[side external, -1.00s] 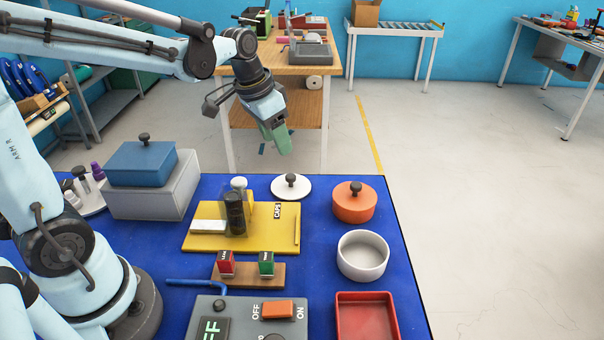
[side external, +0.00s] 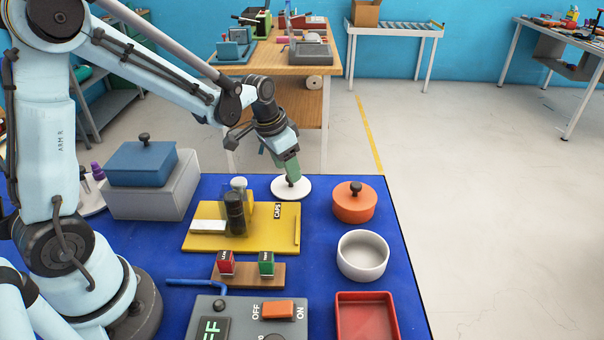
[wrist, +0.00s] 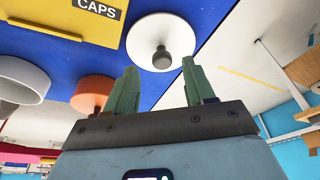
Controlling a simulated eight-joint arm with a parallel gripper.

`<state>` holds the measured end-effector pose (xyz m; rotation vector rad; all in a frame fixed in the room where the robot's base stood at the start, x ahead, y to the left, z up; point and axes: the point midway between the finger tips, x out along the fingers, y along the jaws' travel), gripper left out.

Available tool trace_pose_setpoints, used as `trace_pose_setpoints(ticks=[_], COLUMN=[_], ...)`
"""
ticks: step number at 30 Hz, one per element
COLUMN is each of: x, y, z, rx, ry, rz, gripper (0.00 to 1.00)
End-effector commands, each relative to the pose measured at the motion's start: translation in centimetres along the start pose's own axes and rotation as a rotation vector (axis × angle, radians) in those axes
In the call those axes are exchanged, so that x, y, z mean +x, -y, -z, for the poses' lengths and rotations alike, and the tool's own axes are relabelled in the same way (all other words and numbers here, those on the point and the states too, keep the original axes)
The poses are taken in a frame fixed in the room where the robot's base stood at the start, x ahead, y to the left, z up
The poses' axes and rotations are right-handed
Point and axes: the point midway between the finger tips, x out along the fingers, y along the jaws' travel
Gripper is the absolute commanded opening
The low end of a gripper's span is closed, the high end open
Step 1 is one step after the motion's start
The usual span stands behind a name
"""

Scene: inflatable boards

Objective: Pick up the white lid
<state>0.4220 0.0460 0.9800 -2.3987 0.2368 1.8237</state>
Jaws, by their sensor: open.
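In the wrist view my gripper (wrist: 160,68) is open, a finger to either side of the knob. I cannot tell whether a finger touches it.
An orange lidded pot (side external: 354,204) and an open white bowl (side external: 362,256) stand to the right and nearer. The yellow board (side external: 262,236) with upright pieces is close on the left. A blue-lidded grey box (side external: 155,190) stands farther left.

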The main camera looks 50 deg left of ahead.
Motion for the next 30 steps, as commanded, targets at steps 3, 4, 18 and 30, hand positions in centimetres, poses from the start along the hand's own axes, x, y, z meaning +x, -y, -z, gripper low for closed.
trace_pose_setpoints(ticks=[3,4,18,30], x=[1.6,2.0,3.5,3.5], y=[0.3,0.3,0.2,0.2], z=[-0.1,-0.1,-0.1,-0.1], rx=[-0.001,0.000,0.000,0.000], ry=[0.000,0.000,0.000,0.000], rz=[0.000,0.000,0.000,0.000], gripper=[0.54,0.54,0.54,0.00])
